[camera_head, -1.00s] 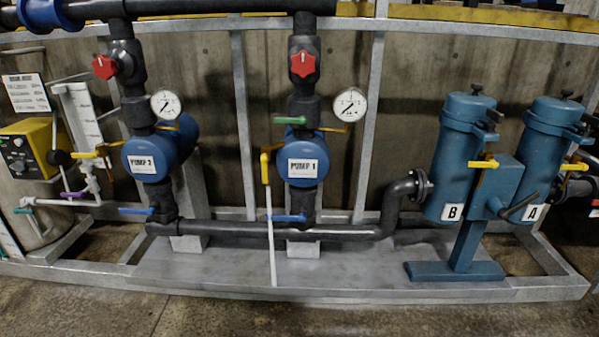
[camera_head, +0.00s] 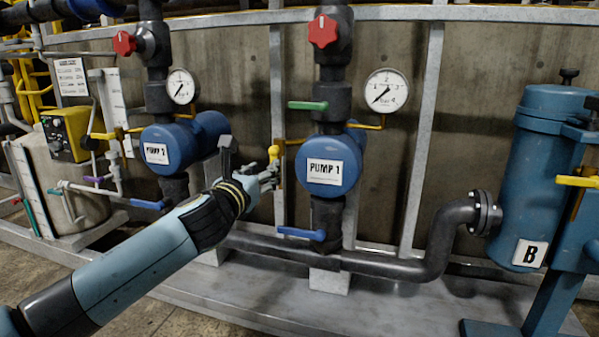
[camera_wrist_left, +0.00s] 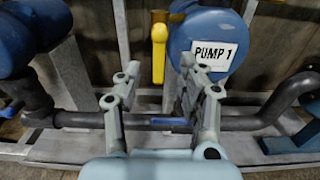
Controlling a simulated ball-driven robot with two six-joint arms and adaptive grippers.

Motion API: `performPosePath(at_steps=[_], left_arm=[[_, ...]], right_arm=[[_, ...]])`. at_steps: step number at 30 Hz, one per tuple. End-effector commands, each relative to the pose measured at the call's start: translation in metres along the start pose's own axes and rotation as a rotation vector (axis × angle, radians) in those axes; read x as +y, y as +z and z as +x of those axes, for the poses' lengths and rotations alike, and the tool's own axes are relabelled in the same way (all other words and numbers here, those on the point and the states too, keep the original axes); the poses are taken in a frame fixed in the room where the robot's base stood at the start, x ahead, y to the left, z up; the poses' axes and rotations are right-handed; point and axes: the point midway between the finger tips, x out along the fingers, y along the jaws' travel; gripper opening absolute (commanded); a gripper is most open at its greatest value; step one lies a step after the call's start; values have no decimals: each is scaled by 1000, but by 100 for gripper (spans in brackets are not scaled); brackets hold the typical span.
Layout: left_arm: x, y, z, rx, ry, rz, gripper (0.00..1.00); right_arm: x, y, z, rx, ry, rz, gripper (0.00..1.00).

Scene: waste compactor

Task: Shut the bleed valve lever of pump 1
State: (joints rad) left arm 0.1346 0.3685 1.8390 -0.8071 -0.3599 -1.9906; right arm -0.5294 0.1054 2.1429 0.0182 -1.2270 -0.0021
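Pump 1 (camera_head: 326,172) is a blue round housing with a white label; it also shows in the left wrist view (camera_wrist_left: 208,28). A yellow lever (camera_wrist_left: 159,52) hangs down just left of it. In the head view, its yellow top (camera_head: 274,153) shows above my left gripper (camera_head: 271,176), which hides its lower part. In the left wrist view, my left gripper (camera_wrist_left: 158,72) is open. Its two fingers are spread to either side of the lever's line, with nothing held between them. Contact with the lever cannot be told. My right gripper is not in view.
A green lever (camera_head: 308,105), a pressure gauge (camera_head: 386,91) and a blue lever (camera_head: 302,233) are close around pump 1. Pump 2 (camera_head: 172,148) stands to the left, behind my left arm. A dark pipe (camera_head: 370,262) runs low along the front toward filter B (camera_head: 540,170).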

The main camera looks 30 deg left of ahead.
Motion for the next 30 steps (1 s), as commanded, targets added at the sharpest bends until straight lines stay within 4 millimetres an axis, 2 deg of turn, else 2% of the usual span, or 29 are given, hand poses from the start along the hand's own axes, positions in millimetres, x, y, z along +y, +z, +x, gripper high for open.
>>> performPosePath(at_steps=[3, 10, 15, 22, 23, 30], left_arm=[[0, -3, 26, 1, 2, -2, 39], [0, -3, 62, 3, 1, -2, 39], [0, -2, 72, 3, 0, -2, 39], [0, -2, 72, 3, 0, -2, 39], [0, -2, 72, 3, 0, -2, 38], [0, -2, 72, 3, 0, -2, 7]], right_arm=[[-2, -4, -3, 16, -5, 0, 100], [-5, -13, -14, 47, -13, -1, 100], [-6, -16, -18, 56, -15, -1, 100], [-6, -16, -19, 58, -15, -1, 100], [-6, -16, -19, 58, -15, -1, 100], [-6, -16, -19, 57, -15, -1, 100]])
